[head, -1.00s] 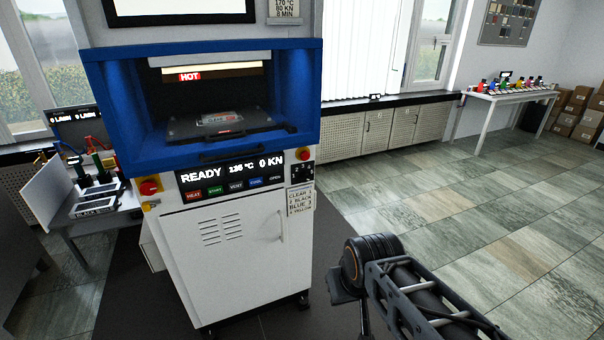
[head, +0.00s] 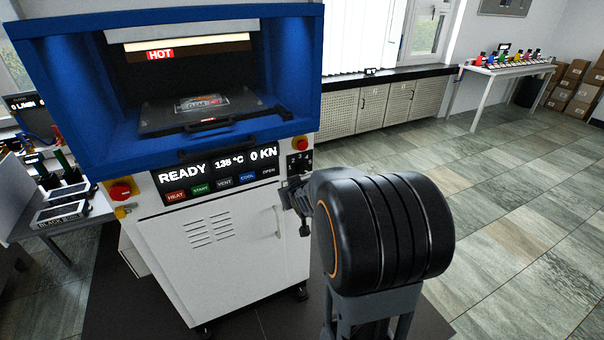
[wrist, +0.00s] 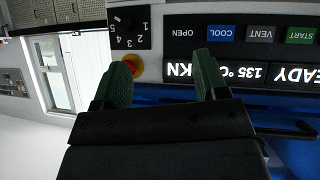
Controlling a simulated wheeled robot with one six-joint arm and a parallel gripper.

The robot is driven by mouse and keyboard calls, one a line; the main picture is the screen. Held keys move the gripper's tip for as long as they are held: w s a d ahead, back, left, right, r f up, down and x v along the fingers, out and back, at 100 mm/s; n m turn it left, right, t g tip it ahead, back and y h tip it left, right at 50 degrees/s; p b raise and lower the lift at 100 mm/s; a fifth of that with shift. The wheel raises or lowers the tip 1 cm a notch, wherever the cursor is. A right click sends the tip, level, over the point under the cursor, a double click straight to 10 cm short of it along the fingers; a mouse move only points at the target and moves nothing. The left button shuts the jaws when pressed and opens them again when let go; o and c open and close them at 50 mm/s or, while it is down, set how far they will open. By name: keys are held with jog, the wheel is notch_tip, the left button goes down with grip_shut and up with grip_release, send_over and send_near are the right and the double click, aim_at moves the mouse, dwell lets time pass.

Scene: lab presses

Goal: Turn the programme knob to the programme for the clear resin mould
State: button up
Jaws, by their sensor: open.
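The programme knob's dark panel (head: 299,163) is on the right of the press front, below a red button. The wrist view, upside down, shows the dark knob (wrist: 123,19) with numbers around it; its pointer is too small to read. My gripper (wrist: 163,80) is open and empty, its green fingers apart, short of the panel with the knob towards the left finger. In the head view my wrist hides most of the gripper. A mould (head: 203,104) with a label that seems to read CLEAR lies inside the press.
The blue-framed press (head: 170,163) shows READY, 135 °C and 0 KN. A HOT sign is lit inside. The red button (wrist: 132,65) shows behind the left finger. Coloured buttons (head: 225,182) line the panel. Floor at right is clear.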

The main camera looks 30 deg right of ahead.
jog(key=w+d+f+t, duration=0.3)
jog(key=d+f, duration=0.1)
jog(key=d, duration=0.3)
jog(key=t+y, duration=0.1)
jog(key=t, duration=0.3)
send_near(304, 171)
jog(key=w, duration=0.3)
jog(key=w+p, duration=0.1)
jog(key=w, duration=0.2)
jog(key=w+d+p, duration=0.1)
jog(key=w, duration=0.2)
jog(key=shift+d, duration=0.1)
jog(key=c, duration=0.9)
jog(key=shift+f, duration=0.1)
